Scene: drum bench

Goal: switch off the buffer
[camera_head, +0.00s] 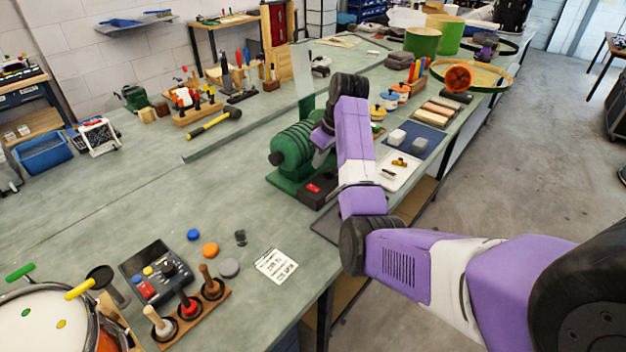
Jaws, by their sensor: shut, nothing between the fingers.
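The buffer is the green machine (293,148) with a rounded ribbed motor housing, standing on the bench left of my arm. A dark switch box (318,190) with a red button (313,188) sits at its front base. My gripper (320,158) hangs close beside the right side of the housing, above the switch box. It is shut and empty. My purple forearm hides much of it and the buffer's right side. I cannot tell whether the fingers touch anything.
A white tray (408,172) with small brass parts and a blue mat (428,140) lie right of my arm. A control box (155,270), a wooden stand (205,305) and a printed card (276,266) are at the front. Bare bench lies left of the buffer.

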